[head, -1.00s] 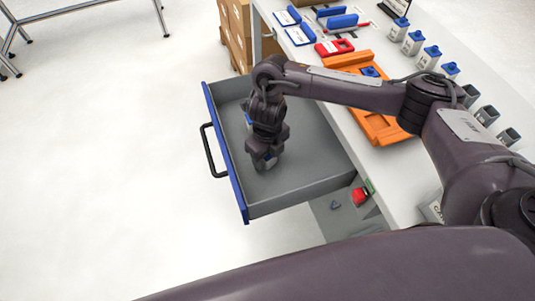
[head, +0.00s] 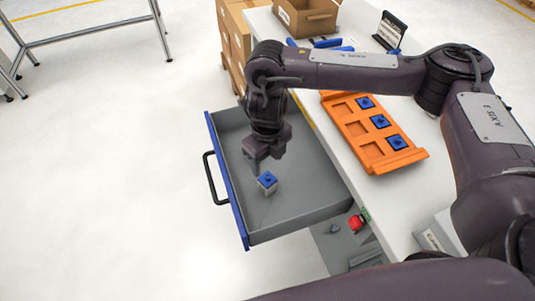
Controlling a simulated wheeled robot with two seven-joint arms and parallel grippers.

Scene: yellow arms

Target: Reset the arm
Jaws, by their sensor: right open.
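My right gripper (head: 265,162) is open and empty, pointing down over the open drawer (head: 300,206). A small grey block with a blue top (head: 267,183) stands on the drawer floor just below the fingers and apart from them. My right arm reaches across the workbench (head: 395,207) from the right. My left gripper is not in view.
An orange tray (head: 411,158) on the bench holds several blue-topped pieces. A cardboard bin (head: 308,18) and a black stand (head: 390,30) are at the back. A red button (head: 356,222) is on the bench's side. Floor left of the drawer is clear.

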